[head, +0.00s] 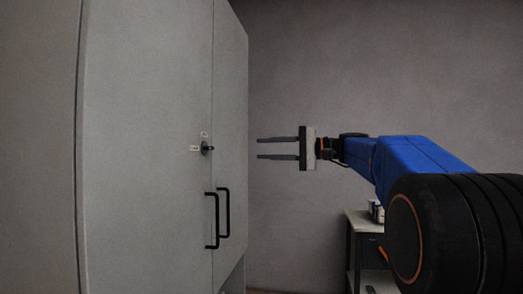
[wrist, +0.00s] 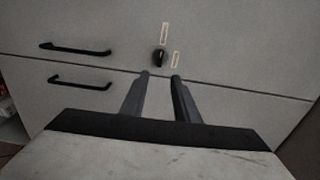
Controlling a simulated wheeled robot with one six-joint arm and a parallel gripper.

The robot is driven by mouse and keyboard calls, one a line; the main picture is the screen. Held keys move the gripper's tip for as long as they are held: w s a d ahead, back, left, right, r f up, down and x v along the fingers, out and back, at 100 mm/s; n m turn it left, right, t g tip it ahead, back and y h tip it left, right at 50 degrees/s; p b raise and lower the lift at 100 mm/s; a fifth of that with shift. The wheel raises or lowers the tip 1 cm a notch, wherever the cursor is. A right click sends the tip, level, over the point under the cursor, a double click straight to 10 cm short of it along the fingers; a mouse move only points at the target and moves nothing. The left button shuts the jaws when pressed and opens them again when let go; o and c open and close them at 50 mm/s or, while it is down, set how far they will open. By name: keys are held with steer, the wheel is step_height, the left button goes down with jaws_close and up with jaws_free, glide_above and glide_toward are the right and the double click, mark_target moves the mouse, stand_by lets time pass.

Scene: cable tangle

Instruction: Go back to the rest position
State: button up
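My gripper (head: 258,148) is at the end of my blue and black arm, in mid-air to the right of a grey cabinet in the head view. Its two dark fingers are parallel, with a clear gap between them and nothing held. In the wrist view the fingers of my gripper (wrist: 161,76) point at the cabinet front (wrist: 235,50), apart from each other. A black latch knob (head: 207,148) sits on the cabinet near the door seam, and it shows just beyond the fingertips in the wrist view (wrist: 161,58).
Two black handles (head: 225,212) are below the knob on the closed-looking cabinet doors (head: 150,130). Small pale labels flank the knob. A small table (head: 354,218) with items on it stands at the lower right, behind my arm. Bare grey wall (head: 300,60) lies behind.

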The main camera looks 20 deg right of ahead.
stand_by(0.4)
steer(key=s+a+f+g+h, duration=0.15)
steer(key=s+a+f, duration=0.25)
steer(key=f, duration=0.4)
steer(key=s+a+f+n+g+h, duration=0.1)
steer(key=s+a+f+h, duration=0.25)
steer(key=f, duration=0.45)
steer(key=s+a+f+g+h, duration=0.1)
steer(key=s+a+f+g, duration=0.1)
steer(key=s+a+f, duration=0.4)
steer(key=s+d+f+n+h, duration=0.2)
steer(key=s+f, duration=0.4)
steer(key=f, duration=0.3)
steer(key=s+d+f+n+g+h, duration=0.1)
steer(key=s+d+f+n+h, duration=0.1)
steer(key=s+f, duration=0.5)
steer(key=s+d+f+n+h, duration=0.2)
steer(key=s+f, duration=0.4)
steer(key=f, duration=0.5)
steer(key=d+h, duration=0.1)
steer(key=h, duration=0.1)
steer(key=shift+s+f+h, duration=0.3)
steer(key=shift+f, duration=0.05)
